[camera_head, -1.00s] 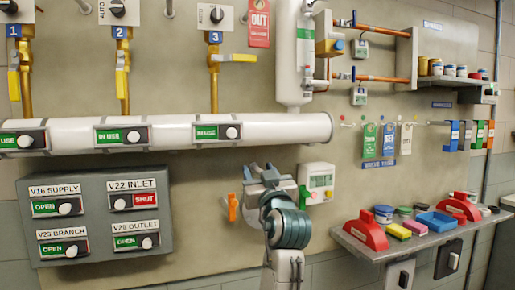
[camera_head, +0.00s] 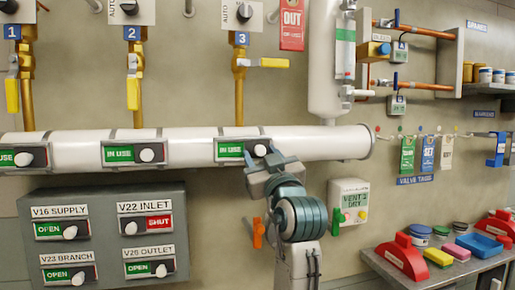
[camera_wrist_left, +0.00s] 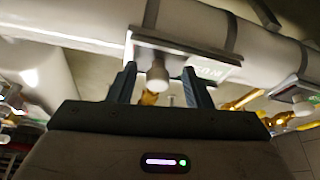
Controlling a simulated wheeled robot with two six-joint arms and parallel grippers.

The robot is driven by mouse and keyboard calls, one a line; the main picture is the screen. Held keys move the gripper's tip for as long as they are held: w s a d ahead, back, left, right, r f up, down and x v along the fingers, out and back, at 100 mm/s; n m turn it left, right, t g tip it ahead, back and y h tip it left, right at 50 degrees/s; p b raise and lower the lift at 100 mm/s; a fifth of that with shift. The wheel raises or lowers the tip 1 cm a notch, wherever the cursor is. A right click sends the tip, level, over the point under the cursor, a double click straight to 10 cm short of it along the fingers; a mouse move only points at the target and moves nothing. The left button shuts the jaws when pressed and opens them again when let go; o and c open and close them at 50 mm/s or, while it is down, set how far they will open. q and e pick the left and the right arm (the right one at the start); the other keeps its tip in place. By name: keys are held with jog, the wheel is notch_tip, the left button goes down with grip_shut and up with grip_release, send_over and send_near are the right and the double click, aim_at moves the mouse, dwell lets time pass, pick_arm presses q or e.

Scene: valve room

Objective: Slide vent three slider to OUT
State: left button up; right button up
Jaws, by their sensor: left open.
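The vent three slider (camera_head: 231,150) sits on the white horizontal pipe below the number 3 label. Its green IN USE face shows, and its white knob (camera_head: 262,148) is at the right end. My left gripper (camera_head: 264,157) is just below and in front of this knob, its fingers pointing up. In the left wrist view the open fingers stand one on each side of the white knob (camera_wrist_left: 157,76), with gaps visible between knob and fingers. My right gripper is not in view.
Vent two's slider (camera_head: 125,153) is to the left on the same pipe (camera_head: 75,150). A grey valve box (camera_head: 107,205) hangs below left. A white VENTS DRY unit (camera_head: 348,207) and an orange lever (camera_head: 258,232) are near my arm. A shelf (camera_head: 400,275) stands at right.

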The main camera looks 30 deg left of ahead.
pick_arm(q)
jog(key=shift+w+a+r, duration=0.1)
jog(key=shift+a, duration=0.05)
jog(key=shift+s+d+r, duration=0.15)
jog(key=shift+s+d, duration=0.05)
jog(key=shift+d, duration=0.15)
jog(key=shift+a, duration=0.1)
grip_shut()
jog(key=s+a, duration=0.4)
jog(key=shift+s, duration=0.4)
jog(key=shift+w, duration=0.15)
